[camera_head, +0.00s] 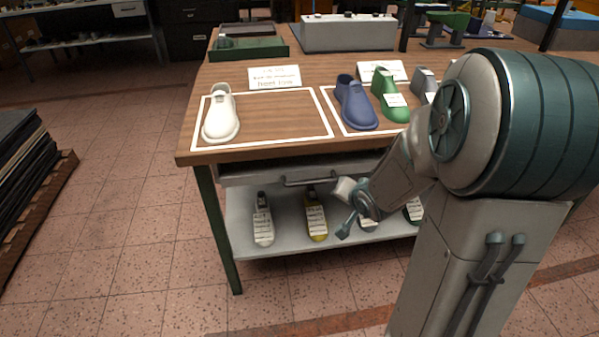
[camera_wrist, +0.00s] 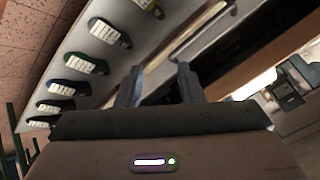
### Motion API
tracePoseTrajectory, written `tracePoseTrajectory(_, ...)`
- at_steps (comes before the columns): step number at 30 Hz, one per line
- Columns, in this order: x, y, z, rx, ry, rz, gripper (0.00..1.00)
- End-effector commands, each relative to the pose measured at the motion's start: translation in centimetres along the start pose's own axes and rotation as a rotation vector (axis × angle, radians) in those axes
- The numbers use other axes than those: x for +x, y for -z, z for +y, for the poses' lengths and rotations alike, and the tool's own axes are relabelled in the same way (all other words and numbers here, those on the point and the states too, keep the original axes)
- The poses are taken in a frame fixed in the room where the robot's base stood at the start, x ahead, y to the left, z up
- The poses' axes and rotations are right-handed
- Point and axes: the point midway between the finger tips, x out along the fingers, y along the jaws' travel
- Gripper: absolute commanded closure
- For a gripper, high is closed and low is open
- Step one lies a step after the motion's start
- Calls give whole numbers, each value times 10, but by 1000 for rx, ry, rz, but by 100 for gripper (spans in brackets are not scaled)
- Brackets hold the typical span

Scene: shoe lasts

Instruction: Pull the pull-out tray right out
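The pull-out tray (camera_head: 245,176) is a grey drawer-like unit under the wooden table top, with a bar handle (camera_head: 308,181) along its front. It looks closed or nearly so. My gripper (camera_head: 346,208) is at the front of the table, just below and right of the handle's visible part. In the wrist view my gripper (camera_wrist: 160,76) has its two fingers apart with nothing between them. The pale handle bar (camera_wrist: 203,27) runs diagonally beyond the fingertips. My arm hides the right part of the tray front.
A lower shelf (camera_head: 285,244) holds several shoe lasts with labels. On the table top (camera_head: 275,118) are a white last (camera_head: 221,116), a blue one (camera_head: 355,103) and a green one (camera_head: 388,97). Open tiled floor lies left of the table; a dark stack stands at the far left.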

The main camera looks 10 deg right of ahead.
Motion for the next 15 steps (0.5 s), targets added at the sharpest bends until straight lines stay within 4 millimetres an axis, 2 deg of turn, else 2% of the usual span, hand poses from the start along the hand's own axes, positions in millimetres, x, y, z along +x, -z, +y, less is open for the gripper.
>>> tracePoseTrajectory(1,27,-11,12,89,63,-1,66)
tracePoseTrajectory(3,48,-17,12,215,177,-2,66)
tracePoseTrajectory(6,68,-23,10,394,343,-18,66)
tracePoseTrajectory(9,76,-26,6,547,488,-41,66)
tracePoseTrajectory(15,75,-24,1,720,659,-78,66)
